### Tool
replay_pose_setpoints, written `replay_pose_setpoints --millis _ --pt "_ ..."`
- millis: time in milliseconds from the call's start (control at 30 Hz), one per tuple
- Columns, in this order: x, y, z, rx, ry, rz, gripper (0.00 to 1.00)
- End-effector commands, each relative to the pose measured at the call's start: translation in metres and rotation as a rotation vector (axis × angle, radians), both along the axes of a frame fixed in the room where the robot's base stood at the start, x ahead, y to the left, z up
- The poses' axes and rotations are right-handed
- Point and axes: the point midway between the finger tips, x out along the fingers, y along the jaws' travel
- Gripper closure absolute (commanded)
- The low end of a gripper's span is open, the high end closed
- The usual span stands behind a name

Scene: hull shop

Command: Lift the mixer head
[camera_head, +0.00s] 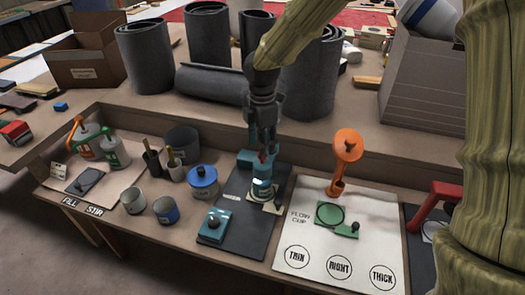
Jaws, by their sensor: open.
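The teal mixer (262,187) stands near the middle of a dark mat (243,238) on the workbench. Its teal upper part, which looks like the mixer head (246,158), is low and partly hidden behind my gripper. My gripper (264,152) points down from above, open, with its fingers at or just over the mixer's upper part. I cannot tell whether they touch it. A pale label or plate lies by the mixer's foot. A teal box with a black knob (214,225) sits at the mat's front left.
Dark rolls (207,36) stand on the raised shelf behind my gripper. A blue-lidded can (203,180) and several cups are left of the mat. An orange stand (345,155) and a white board (330,240) are to its right. The mat's front is partly clear.

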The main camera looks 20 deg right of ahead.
Motion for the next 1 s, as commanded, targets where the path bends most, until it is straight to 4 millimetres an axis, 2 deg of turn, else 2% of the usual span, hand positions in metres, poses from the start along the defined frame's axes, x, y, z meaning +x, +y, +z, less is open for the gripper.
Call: replay_pose_setpoints --millis 100,233,633,667,900,1000 --pt "-0.001 -0.001 -0.017 -0.001 0.002 -0.001 0.53" --pt "-0.001 -0.002 -0.027 0.000 0.001 -0.002 0.53" --pt "0.000 -0.001 -0.033 0.000 -0.001 -0.002 0.53" --pt "0.000 -0.001 -0.033 0.000 -0.001 -0.002 0.55" --pt "0.000 -0.001 -0.033 0.000 0.000 -0.002 0.98" --pt "0.000 -0.001 -0.033 0.000 0.000 -0.002 1.00"
